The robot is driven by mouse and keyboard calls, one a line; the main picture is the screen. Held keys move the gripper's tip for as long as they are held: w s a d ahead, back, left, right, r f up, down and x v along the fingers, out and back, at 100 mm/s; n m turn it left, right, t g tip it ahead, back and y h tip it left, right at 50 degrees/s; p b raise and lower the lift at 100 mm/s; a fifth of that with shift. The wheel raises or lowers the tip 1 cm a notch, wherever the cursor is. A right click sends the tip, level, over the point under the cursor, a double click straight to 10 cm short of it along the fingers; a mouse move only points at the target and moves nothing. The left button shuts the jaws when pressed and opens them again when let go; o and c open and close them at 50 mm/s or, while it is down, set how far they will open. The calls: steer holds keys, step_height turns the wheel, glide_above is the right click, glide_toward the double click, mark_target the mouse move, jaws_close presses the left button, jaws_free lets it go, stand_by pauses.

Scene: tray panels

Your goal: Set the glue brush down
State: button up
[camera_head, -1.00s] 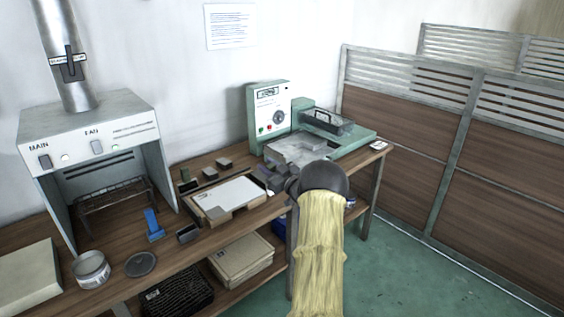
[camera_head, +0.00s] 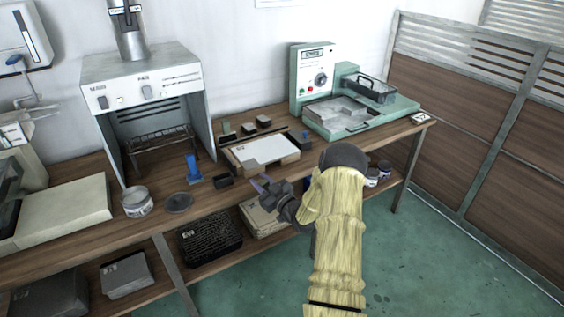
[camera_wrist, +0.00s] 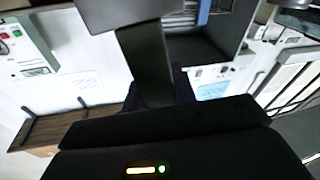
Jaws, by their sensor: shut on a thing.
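My gripper (camera_head: 264,188) is shut on the glue brush (camera_head: 257,184), in front of the bench edge and right of the small dark block. Only a small purplish piece of the brush shows in the head view. In the wrist view a dark strip with a wide grey end (camera_wrist: 150,60), probably the brush, rises from between the fingers. An open round tin (camera_head: 137,201) stands at the bench front, with a dark round lid (camera_head: 179,203) beside it. A blue upright piece (camera_head: 194,170) on a small base stands behind the lid.
A shallow tray with a white sheet (camera_head: 262,150) lies mid-bench; a small dark block (camera_head: 223,182) sits at its left. A grey hood (camera_head: 150,90) stands at the back left, a green machine (camera_head: 340,110) at the right. A black crate (camera_head: 209,240) is on the lower shelf.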

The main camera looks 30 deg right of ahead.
steer(key=s+a+f+y, duration=0.1)
steer(key=s+a, duration=0.3)
steer(key=a, duration=0.7)
steer(key=s+a+f+n+y, duration=0.1)
steer(key=s+a, duration=0.3)
steer(key=a, duration=0.8)
steer(key=shift+s+f+n+g+y, duration=0.3)
steer(key=shift+s+f, duration=0.05)
steer(key=shift+f, duration=0.5)
